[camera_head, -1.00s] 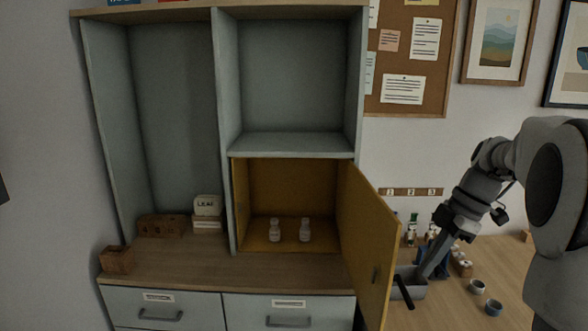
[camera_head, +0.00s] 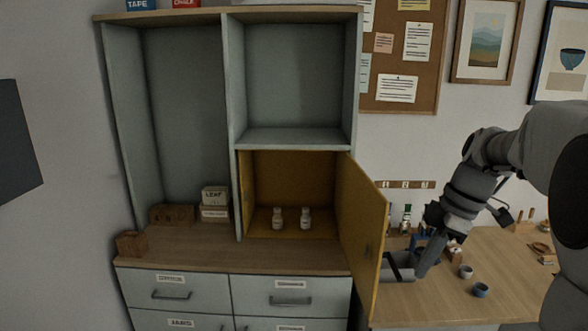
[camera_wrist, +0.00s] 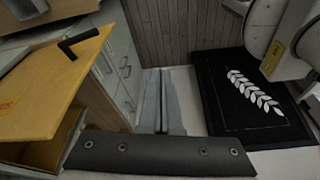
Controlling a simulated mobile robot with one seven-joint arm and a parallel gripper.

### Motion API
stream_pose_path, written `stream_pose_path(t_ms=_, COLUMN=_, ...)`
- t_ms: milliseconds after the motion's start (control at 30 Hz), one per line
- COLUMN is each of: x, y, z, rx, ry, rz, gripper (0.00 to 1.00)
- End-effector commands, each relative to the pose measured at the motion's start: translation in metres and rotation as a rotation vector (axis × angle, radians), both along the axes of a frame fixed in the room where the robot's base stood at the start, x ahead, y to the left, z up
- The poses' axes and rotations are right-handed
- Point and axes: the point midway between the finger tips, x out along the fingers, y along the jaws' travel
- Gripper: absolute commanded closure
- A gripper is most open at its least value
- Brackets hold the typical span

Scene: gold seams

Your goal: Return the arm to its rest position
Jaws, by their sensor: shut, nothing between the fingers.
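My arm comes in from the right in the head view, bent, with its lower end beside the open yellow cupboard door (camera_head: 362,225). The tips of my gripper are hard to make out there. In the wrist view my gripper (camera_wrist: 163,130) points down past the drawer fronts toward the floor. Its two long grey fingers lie together and hold nothing. The yellow door also shows at the left of the wrist view (camera_wrist: 60,90), with its dark handle (camera_wrist: 80,42). It stands apart from the fingers in that picture.
A wooden worktop (camera_head: 455,290) with cups (camera_head: 480,290) and other small items lies right of the door. A black mat with a white leaf pattern (camera_wrist: 250,95) lies on the floor. Labelled drawers (camera_head: 290,295) are shut.

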Motion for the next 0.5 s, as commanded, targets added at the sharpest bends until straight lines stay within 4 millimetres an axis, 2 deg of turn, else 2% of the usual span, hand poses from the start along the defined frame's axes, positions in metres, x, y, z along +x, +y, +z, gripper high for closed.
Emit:
stream_pose_path(t_ms=200, x=-0.044, y=0.038, z=0.021, rx=-0.068, ry=-0.008, rz=-0.295, gripper=1.0)
stream_pose_path(t_ms=500, x=-0.113, y=0.076, z=0.027, rx=-0.074, ry=-0.08, rz=-0.754, gripper=1.0)
